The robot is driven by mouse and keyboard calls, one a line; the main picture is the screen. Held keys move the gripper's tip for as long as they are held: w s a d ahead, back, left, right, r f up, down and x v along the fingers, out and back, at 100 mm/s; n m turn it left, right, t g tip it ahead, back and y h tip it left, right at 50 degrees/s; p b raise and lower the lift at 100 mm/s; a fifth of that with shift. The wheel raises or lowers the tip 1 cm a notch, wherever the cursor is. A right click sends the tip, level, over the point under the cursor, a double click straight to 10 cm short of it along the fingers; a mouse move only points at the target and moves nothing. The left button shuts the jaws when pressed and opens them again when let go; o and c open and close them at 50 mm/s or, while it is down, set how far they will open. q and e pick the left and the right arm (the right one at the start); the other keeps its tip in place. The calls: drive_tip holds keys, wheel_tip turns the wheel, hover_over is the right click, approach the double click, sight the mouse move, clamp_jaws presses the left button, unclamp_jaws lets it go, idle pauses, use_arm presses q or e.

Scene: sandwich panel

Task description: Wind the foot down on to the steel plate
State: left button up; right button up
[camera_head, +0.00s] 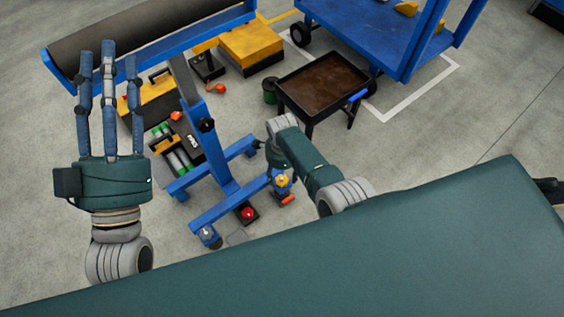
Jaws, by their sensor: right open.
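My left gripper (108,75) is raised at the left, its three fingers straight, apart and empty. My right gripper (275,163) reaches down near the right end of the blue stand's base (223,208). It is open, but its fingers are mostly hidden by my wrist. A yellow and blue part (281,181) with an orange handle (288,199) is just below it; I cannot tell whether they touch. A small grey plate (237,238), perhaps the steel plate, lies on the floor by the stand. I cannot clearly tell which part is the foot, or its gap to the plate.
A red-topped black block (248,213) and a small blue part (208,237) sit at the stand's near end. A dark roll (140,35) lies across the top. Toolboxes (160,95) stand behind at left. A brown-topped cart (322,84) and blue trolley (375,35) stand behind right.

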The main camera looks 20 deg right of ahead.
sight(282, 180)
wheel_tip(282, 180, up, 8)
idle(0.4)
drive_tip(key=shift+r, duration=0.1)
use_arm(q)
wheel_tip(282, 180, down, 25)
drive_tip(key=a+g+y, duration=0.3)
drive_tip(key=g+y, duration=0.1)
drive_tip(key=g, duration=0.7)
use_arm(e)
drive_tip(key=s+d+r+n+t, duration=0.1)
drive_tip(key=s+d+n, duration=0.2)
drive_tip(key=s+n, duration=0.3)
drive_tip(key=s+d+r+n+t, duration=0.1)
drive_tip(key=s+d+r+n, duration=0.1)
drive_tip(key=s+d+n, duration=0.4)
use_arm(q)
drive_tip(key=s+a+f+g+y+p, duration=0.1)
drive_tip(key=s+a+f+g+p, duration=0.1)
drive_tip(key=s+f, duration=0.5)
drive_tip(key=s+a+f+n+g+y+p, duration=0.1)
drive_tip(key=s+a+f+g+p, duration=0.2)
drive_tip(key=s+f+g+p, duration=0.2)
drive_tip(key=s+f+g, duration=0.2)
drive_tip(key=s, duration=0.1)
drive_tip(key=shift+s+f, duration=0.35)
use_arm(e)
drive_tip(key=s+a+r+n+t, duration=0.1)
drive_tip(key=s+a+r+n, duration=0.2)
drive_tip(key=s+r+n, duration=0.7)
drive_tip(key=shift+a, duration=0.35)
